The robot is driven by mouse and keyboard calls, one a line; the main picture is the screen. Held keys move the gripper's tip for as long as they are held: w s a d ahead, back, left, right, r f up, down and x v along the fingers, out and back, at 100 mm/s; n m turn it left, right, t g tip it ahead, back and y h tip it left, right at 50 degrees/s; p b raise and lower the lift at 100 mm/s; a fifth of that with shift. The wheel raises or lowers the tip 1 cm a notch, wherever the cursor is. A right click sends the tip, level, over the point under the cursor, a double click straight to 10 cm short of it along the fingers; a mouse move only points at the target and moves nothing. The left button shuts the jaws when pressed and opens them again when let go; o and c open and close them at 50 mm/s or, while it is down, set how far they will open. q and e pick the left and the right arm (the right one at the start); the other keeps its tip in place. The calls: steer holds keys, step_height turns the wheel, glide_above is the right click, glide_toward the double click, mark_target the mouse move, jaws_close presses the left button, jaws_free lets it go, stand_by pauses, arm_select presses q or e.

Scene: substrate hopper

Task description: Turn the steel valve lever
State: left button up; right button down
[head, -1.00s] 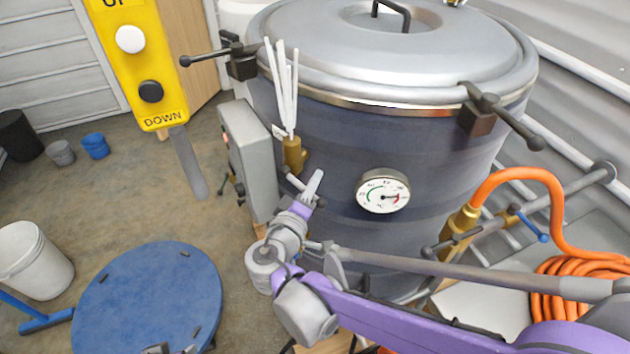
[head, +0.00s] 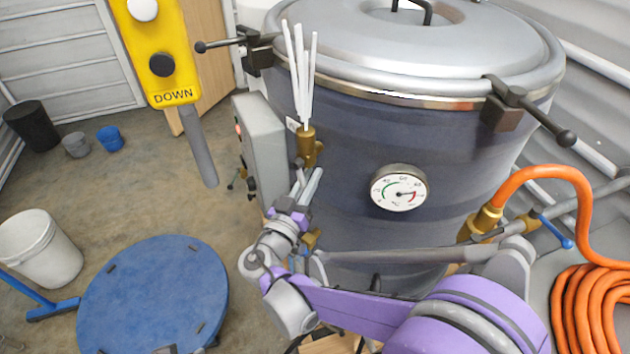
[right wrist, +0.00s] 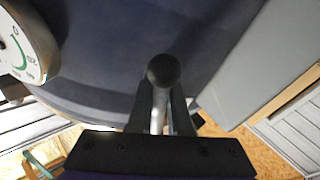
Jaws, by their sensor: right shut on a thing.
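The steel valve lever is a thin rod (right wrist: 157,118) with a dark ball knob (right wrist: 163,72). In the right wrist view, the rod lies between my right gripper's fingers (right wrist: 160,108), and the knob shows just beyond their tips. My right gripper (head: 308,184) is shut on the lever, close to the dark blue side of the vessel (head: 350,130). In the head view, the fingers largely hide the lever. A brass fitting (head: 307,147) with several white streaks or rods above it stands just above the gripper. My left gripper is not in view.
A dial gauge (head: 399,188) is on the vessel, right of the gripper. A grey box (head: 260,145) stands close on the left. An orange hose (head: 540,172) is at right. A yellow control pendant (head: 160,60) hangs at upper left. A blue disc (head: 150,300) lies below.

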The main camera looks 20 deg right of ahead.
steer(key=shift+w+a+m+h, duration=0.25)
steer(key=shift+w+m, duration=0.05)
steer(key=shift+m, duration=0.5)
steer(key=shift+w+a+m+h, duration=0.2)
steer(key=shift+w+m+h, duration=0.1)
steer(key=shift+m, duration=0.5)
steer(key=c, duration=0.8)
jaws_free()
steer(key=shift+c, duration=0.2)
steer(key=b+v, duration=0.1)
steer(key=v, duration=0.9)
steer(key=shift+s+a+b, duration=0.25)
steer(key=shift+a+b, duration=0.05)
